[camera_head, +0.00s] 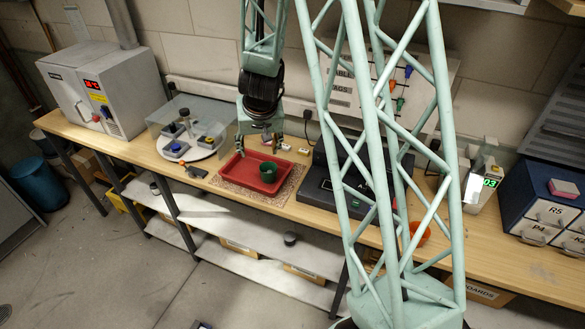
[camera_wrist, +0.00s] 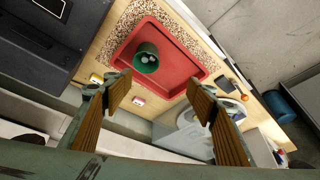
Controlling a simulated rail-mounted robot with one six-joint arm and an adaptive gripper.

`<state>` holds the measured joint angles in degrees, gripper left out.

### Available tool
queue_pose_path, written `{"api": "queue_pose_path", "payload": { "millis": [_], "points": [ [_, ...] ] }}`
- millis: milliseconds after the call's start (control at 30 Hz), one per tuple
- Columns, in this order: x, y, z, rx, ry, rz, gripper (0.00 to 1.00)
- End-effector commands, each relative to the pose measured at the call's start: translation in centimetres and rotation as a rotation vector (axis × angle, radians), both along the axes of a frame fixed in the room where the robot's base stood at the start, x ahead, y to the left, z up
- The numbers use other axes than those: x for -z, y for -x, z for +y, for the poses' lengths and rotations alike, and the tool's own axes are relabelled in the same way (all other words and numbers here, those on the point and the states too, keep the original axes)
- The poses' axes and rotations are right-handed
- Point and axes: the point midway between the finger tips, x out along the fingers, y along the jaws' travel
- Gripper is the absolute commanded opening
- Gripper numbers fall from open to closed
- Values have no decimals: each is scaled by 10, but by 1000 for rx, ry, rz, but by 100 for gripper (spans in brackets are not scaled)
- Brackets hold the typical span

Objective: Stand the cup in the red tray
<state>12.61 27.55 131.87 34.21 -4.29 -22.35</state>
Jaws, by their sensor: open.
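The green cup (camera_head: 268,173) is in the red tray (camera_head: 240,183), toward its right side in the head view. It looks upright there, with its dark opening facing up. In the wrist view the cup (camera_wrist: 146,62) shows its round rim, and the red tray (camera_wrist: 184,68) lies around it. My gripper (camera_head: 258,147) is above the back part of the tray, apart from the cup. Its two fingers are spread wide with nothing between them, which also shows in the wrist view (camera_wrist: 160,90).
The tray lies on a speckled mat (camera_head: 229,190). A dark case (camera_head: 335,185) stands close to its right. A round white stand (camera_head: 192,147) with small parts and a clear shield is to its left. A grey oven (camera_head: 90,88) stands at the far left.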

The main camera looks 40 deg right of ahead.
Motion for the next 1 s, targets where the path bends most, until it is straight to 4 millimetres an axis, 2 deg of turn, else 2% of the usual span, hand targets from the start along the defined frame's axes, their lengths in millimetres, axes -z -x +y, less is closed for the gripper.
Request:
{"api": "queue_pose_path", "payload": {
  "millis": [100, 467, 1000],
  "points": [
    [-25, 5, 16, -26, -16, -11, 52],
    [-90, 31, 60, -105, -58, -24, 52],
    [-175, 94, 116, -215, -93, -22, 52]
  ]
}}
